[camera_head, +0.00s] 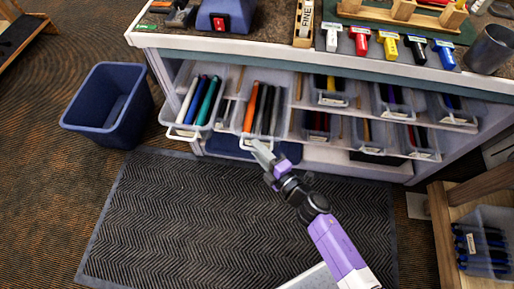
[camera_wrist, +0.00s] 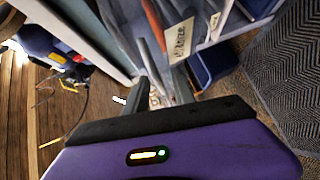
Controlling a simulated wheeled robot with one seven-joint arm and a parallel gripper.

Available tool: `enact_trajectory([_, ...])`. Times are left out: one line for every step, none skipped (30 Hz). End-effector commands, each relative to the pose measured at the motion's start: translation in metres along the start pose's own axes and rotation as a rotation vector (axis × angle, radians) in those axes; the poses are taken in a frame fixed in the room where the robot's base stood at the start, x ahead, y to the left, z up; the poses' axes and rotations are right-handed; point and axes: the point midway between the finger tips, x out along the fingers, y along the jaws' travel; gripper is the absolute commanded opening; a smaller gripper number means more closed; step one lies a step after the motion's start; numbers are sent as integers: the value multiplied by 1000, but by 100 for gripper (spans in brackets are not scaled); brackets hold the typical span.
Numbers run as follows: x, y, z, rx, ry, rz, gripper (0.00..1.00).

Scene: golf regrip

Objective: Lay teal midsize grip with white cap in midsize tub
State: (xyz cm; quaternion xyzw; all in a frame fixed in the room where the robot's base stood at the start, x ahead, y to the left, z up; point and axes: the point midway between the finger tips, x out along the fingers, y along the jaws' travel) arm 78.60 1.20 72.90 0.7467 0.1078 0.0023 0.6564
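A teal grip (camera_head: 208,101) lies in the left tub (camera_head: 183,133) on the pulled-out shelf, beside white, blue and dark grips. Its cap colour is too small to tell. The second tub (camera_head: 247,145) holds an orange grip and several dark or grey ones. In the wrist view its label (camera_wrist: 180,38) seems to read midsize, beside the orange grip (camera_wrist: 154,24). My gripper (camera_head: 258,146) is at this tub's front edge. In the wrist view its fingers (camera_wrist: 158,88) stand apart, with a grey stick-like shape beyond them; I see nothing clamped.
More tubs (camera_head: 335,99) of grips stand to the right on the shelves. The bench top (camera_head: 270,30) overhangs behind them, with coloured tools on it. A blue bin (camera_head: 108,105) stands at left. A wooden rack (camera_head: 450,215) is at right. The mat (camera_head: 190,215) is clear.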

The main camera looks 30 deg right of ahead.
Motion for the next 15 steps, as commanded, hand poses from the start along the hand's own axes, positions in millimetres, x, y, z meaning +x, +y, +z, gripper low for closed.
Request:
enact_trajectory([-8,-1,0,0,0,-2,31])
enact_trajectory([-13,-1,0,0,0,-3,31])
enact_trajectory([-20,0,0,0,1,-2,31])
enact_trajectory([-25,-2,0,0,0,-3,31])
enact_trajectory([-30,-2,0,0,0,-3,31])
enact_trajectory([-37,-2,0,0,0,-3,31])
enact_trajectory([-41,-2,0,0,0,-3,31])
enact_trajectory([-46,-1,0,-1,0,-3,31])
enact_trajectory([-51,-2,0,0,0,-3,31])
enact_trajectory([-54,-2,0,0,0,-3,31])
enact_trajectory([-58,-2,0,0,0,-2,31])
enact_trajectory([-61,-1,0,0,0,-2,31])
enact_trajectory([-63,-1,0,0,0,-2,31])
enact_trajectory([-65,-1,0,0,0,-2,31])
enact_trajectory([-67,-1,0,0,0,-1,31])
